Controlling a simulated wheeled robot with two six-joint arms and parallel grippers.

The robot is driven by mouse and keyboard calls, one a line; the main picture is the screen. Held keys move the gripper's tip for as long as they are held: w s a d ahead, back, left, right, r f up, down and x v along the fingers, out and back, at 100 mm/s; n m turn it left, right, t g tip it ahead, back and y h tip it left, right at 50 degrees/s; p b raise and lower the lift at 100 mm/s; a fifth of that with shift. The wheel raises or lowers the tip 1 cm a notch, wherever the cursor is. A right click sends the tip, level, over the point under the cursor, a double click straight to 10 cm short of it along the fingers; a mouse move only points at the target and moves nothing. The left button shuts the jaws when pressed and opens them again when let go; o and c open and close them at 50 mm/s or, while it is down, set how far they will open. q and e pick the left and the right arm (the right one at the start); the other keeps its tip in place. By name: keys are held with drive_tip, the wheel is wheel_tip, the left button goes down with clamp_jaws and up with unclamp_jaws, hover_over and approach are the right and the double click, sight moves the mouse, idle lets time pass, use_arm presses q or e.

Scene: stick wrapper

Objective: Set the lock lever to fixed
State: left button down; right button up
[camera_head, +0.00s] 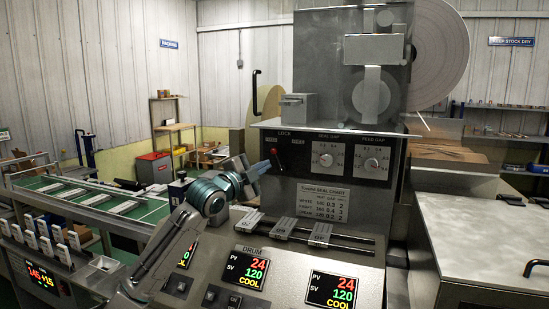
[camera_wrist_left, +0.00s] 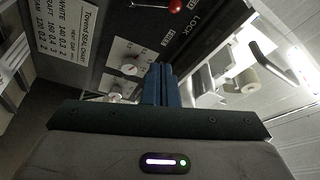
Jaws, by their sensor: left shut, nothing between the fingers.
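The lock lever (camera_head: 275,155) has a red knob and sits on the dark front panel below the LOCK label. In the head view its knob leans up and to the left. Small labels flank it, too small to read surely. In the left wrist view its red knob (camera_wrist_left: 175,6) shows at the top edge, with a pale metal stem. My left gripper (camera_head: 264,167) is just left of the lever, close to the panel. Its blue fingers (camera_wrist_left: 158,85) are pressed together and empty, and appear apart from the knob. My right gripper is in neither view.
The seal gap dial (camera_head: 326,160) and feed gap dial (camera_head: 372,164) are right of the lever. A metal ledge (camera_head: 335,127) overhangs the panel. Below are a rail with sliding blocks (camera_head: 320,233) and lit displays (camera_head: 252,267). A conveyor (camera_head: 95,200) runs at the left.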

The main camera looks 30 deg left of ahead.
use_arm(q)
drive_tip(key=w+a+p, duration=0.2)
drive_tip(key=w+p, duration=0.2)
drive_tip(key=w, duration=0.6)
drive_tip(key=shift+a+f, duration=0.3)
